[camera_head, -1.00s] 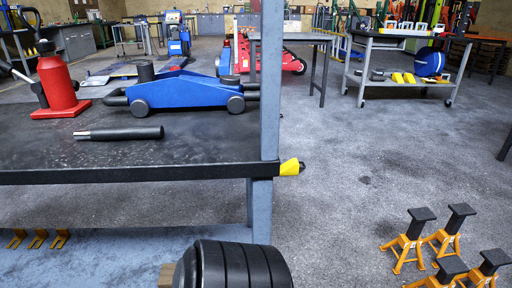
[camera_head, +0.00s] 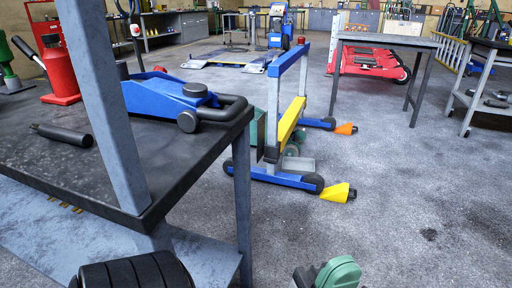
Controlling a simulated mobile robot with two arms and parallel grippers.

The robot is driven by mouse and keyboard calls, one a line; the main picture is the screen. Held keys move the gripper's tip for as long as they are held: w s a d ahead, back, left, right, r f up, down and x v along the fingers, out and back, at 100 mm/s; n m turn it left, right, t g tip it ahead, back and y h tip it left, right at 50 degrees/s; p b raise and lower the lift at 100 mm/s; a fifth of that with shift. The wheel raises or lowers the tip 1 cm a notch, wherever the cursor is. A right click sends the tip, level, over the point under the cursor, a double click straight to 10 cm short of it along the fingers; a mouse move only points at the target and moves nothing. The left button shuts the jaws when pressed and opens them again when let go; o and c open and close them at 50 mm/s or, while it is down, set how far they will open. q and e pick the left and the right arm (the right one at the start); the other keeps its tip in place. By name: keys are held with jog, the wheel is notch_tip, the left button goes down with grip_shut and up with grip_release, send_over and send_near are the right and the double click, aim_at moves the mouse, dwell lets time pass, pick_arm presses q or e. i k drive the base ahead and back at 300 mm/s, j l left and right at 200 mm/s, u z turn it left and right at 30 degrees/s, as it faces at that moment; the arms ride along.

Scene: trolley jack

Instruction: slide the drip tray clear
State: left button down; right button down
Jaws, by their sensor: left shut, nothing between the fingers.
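I cannot pick out the drip tray for certain. A blue trolley jack (camera_head: 165,97) sits on the dark bench (camera_head: 70,165), partly behind a grey upright. My left gripper is hard to make out at the bottom edge of the view; it is shut and empty. My right gripper is not in view.
A red bottle jack (camera_head: 58,75) and a dark bar (camera_head: 62,134) are on the bench. The grey upright (camera_head: 103,100) stands close in front. Black ribbed discs (camera_head: 135,272) and a green part (camera_head: 340,273) are at the bottom. The floor at right (camera_head: 430,200) is clear.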

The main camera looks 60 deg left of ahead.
aim_at(292, 165)
jog(key=i+j+u, duration=0.2)
jog(key=i+u, duration=0.55)
jog(key=i, duration=0.15)
jog(key=i+l+u, duration=0.1)
jog(key=i+u, duration=0.25)
jog(key=i, duration=0.15)
jog(key=i+j+z, duration=0.15)
jog(key=i, duration=0.3)
jog(key=i+j+z, duration=0.15)
jog(key=i, duration=0.3)
jog(key=i+j+z, duration=0.15)
jog(key=i+j, duration=0.15)
jog(key=i+j+z, duration=0.2)
jog(key=i+j, duration=0.2)
jog(key=i+j+z, duration=0.25)
jog(key=j, duration=0.25)
jog(key=i, duration=0.05)
